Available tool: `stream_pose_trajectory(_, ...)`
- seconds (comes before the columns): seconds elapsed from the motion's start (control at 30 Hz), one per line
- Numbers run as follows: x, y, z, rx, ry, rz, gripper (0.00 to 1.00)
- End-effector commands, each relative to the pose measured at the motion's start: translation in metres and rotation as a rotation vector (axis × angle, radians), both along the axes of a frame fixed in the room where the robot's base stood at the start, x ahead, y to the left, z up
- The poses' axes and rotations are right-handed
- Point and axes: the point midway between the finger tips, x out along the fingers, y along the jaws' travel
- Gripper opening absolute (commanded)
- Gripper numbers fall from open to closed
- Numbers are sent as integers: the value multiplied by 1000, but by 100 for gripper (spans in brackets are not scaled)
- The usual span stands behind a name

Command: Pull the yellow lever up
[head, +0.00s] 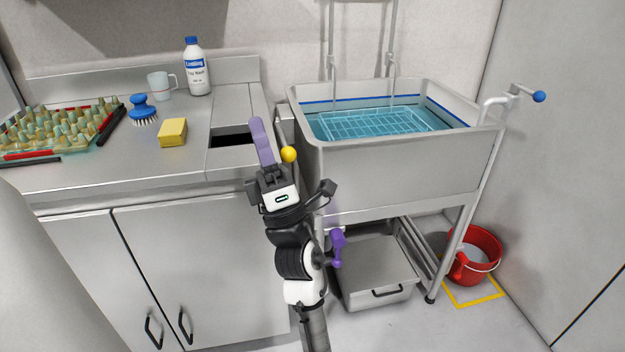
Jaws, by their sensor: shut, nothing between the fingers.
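The yellow lever shows only as a round yellow knob (288,154) in the narrow gap between the counter and the grey sink tub. Its shaft is hidden behind my gripper and arm. My gripper (258,130) has purple fingers that are shut and empty. They point up and away, just left of the knob in the picture. I cannot tell whether the fingers or the gripper body touch the knob.
The grey tub (400,165) holds blue water and a wire rack. A red bucket (474,254) stands on the floor at right.

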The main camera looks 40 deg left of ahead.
Motion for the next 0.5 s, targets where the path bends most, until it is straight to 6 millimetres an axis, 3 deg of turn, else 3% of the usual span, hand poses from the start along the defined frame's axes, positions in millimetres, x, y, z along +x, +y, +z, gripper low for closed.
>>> stream_pose_trajectory(0.03,21,7,-27,-71,-37,-150,0)
stream_pose_trajectory(0.2,81,21,-118,-364,-245,-637,0)
stream_pose_trajectory(0.4,130,21,-227,-715,-527,-1016,0)
stream_pose_trajectory(0.5,143,17,-267,-840,-644,-1118,0)
